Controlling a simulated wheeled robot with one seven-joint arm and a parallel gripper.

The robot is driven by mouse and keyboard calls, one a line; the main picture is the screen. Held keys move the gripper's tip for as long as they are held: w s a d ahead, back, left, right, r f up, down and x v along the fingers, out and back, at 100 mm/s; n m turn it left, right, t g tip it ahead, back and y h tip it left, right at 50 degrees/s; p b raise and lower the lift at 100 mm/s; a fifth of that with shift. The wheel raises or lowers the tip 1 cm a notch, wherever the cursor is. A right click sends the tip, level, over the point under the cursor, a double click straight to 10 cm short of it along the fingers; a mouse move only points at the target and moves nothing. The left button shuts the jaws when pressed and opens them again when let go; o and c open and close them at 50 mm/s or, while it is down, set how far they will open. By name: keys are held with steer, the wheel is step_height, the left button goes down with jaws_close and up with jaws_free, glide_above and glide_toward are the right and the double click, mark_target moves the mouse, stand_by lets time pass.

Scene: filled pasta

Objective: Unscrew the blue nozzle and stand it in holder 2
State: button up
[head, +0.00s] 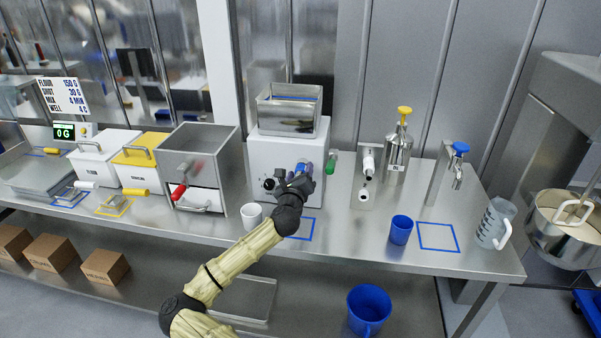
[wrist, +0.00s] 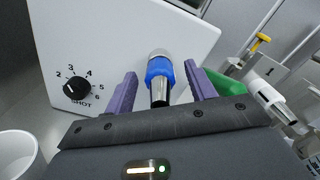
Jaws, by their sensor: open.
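The blue nozzle (wrist: 160,73) has a blue collar and a metal tip. In the wrist view it sits on the metal outlet at the front of the white machine (wrist: 120,35). My gripper (wrist: 160,80) is open, with its purple fingers on either side of the nozzle. Gaps show between the fingers and the collar. In the head view my gripper (head: 303,173) is at the front of the machine (head: 268,150) and mostly hides the nozzle. A holder marked 1 (wrist: 268,72) holds a white part at the right of the wrist view.
A green part (head: 331,162) sticks out at the machine's right side. A white cup (head: 251,215) stands below the machine, left of my gripper. A blue cup (head: 401,229), a blue outlined square (head: 438,237) and a clear jug (head: 495,222) are to the right.

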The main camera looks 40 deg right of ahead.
steer(key=m, duration=0.6)
steer(key=m+b, duration=0.1)
steer(key=m, duration=0.4)
steer(key=shift+m, duration=0.3)
steer(key=m+b, duration=0.1)
steer(key=m, duration=0.4)
steer(key=m+b, duration=0.1)
steer(key=m, duration=0.4)
steer(key=shift+b, duration=0.3)
steer(key=shift+m, duration=0.6)
